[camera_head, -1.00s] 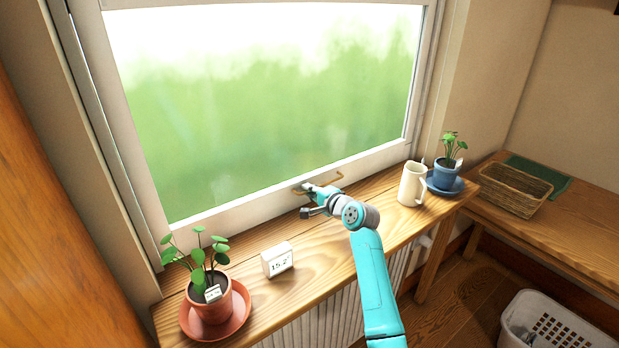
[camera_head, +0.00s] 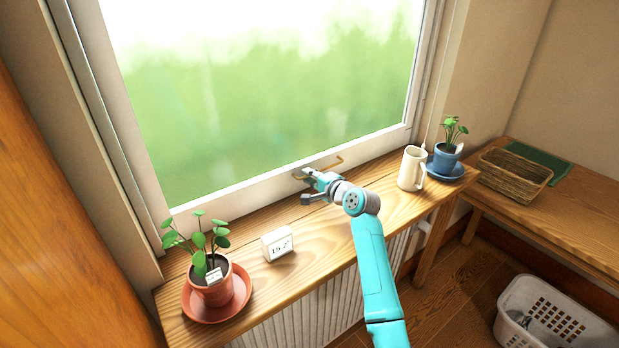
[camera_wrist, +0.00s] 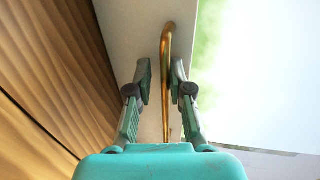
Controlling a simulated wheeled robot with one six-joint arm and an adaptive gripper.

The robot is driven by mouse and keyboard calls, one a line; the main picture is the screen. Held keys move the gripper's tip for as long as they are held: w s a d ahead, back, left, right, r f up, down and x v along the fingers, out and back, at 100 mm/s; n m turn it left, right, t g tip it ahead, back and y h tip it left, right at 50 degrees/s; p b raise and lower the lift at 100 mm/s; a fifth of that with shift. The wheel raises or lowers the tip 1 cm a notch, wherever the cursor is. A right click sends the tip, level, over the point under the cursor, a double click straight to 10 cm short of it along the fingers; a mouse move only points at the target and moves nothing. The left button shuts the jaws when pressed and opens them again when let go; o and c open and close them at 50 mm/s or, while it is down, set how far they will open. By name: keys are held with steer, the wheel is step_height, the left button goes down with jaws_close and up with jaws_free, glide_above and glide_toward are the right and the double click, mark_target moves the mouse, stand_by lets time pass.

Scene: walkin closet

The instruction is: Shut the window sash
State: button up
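The white-framed window sash (camera_head: 245,197) fills the back of the head view, with green blur behind its glass. Its bottom rail runs close above the wooden sill shelf; I cannot tell whether a gap is left under it. A brass bar handle (camera_head: 334,162) is fixed to the bottom rail; it also shows in the wrist view (camera_wrist: 166,48). My gripper (camera_head: 307,174) is at the handle's left part. In the wrist view my gripper (camera_wrist: 161,78) has its two fingers apart on either side of the bar, with a visible gap on the left.
A wicker basket (camera_head: 517,180) sits on the right bench. A white laundry basket (camera_head: 520,290) is on the floor.

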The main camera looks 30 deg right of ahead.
steer(key=v, duration=1.1)
steer(key=shift+s, duration=0.3)
